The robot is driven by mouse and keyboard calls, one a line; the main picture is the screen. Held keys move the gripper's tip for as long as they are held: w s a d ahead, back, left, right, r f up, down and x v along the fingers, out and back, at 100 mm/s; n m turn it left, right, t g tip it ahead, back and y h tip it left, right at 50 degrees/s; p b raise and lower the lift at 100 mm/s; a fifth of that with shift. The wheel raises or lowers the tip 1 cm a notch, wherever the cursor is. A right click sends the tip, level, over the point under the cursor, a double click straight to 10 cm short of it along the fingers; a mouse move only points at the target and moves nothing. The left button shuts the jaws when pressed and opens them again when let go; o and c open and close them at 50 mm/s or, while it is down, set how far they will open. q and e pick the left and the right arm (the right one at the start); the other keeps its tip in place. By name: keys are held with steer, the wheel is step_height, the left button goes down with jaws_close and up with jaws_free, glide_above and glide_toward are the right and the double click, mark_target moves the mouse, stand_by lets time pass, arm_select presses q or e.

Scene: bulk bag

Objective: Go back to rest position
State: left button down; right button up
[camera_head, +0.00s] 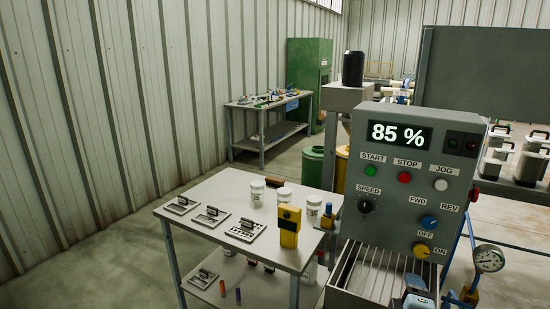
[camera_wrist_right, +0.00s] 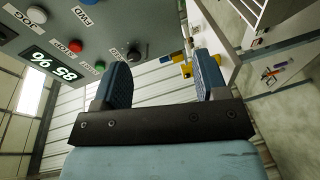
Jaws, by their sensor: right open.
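My right gripper (camera_wrist_right: 165,85) is open and empty in the right wrist view, its two dark blue pads apart. In the head view only a small part of the right gripper (camera_head: 418,292) shows at the bottom edge, in front of the control panel (camera_head: 395,215). The panel's display (camera_head: 400,134) reads 85 %. The panel also shows in the right wrist view (camera_wrist_right: 110,22), tilted, to the upper left of the fingers. The fingers touch none of its buttons or knobs. My left gripper is in neither view.
A white table (camera_head: 200,238) left of the panel holds several white jars, stencil-like plates and a yellow device (camera_head: 290,226). A slatted metal tray (camera_head: 375,278) lies below the panel. A pressure gauge (camera_head: 489,259) stands at its right. Open floor (camera_head: 120,265) lies at the left.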

arm_select(q)
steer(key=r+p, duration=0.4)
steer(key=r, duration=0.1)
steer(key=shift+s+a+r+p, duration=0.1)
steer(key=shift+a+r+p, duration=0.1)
steer(key=shift+p, duration=0.1)
arm_select(e)
steer(key=s+a+f+m+g+y, duration=0.2)
steer(key=s+a+f+m+y, duration=0.2)
steer(key=s+f, duration=0.5)
steer(key=s+a+f+m+g+y, duration=0.2)
steer(key=s+a+f+m+y, duration=0.2)
steer(key=s+a+f, duration=0.4)
steer(key=s+f+m, duration=0.1)
steer(key=s, duration=0.5)
steer(key=shift+s+a+f+y, duration=0.2)
steer(key=shift+s+y, duration=0.1)
steer(key=shift+y, duration=0.1)
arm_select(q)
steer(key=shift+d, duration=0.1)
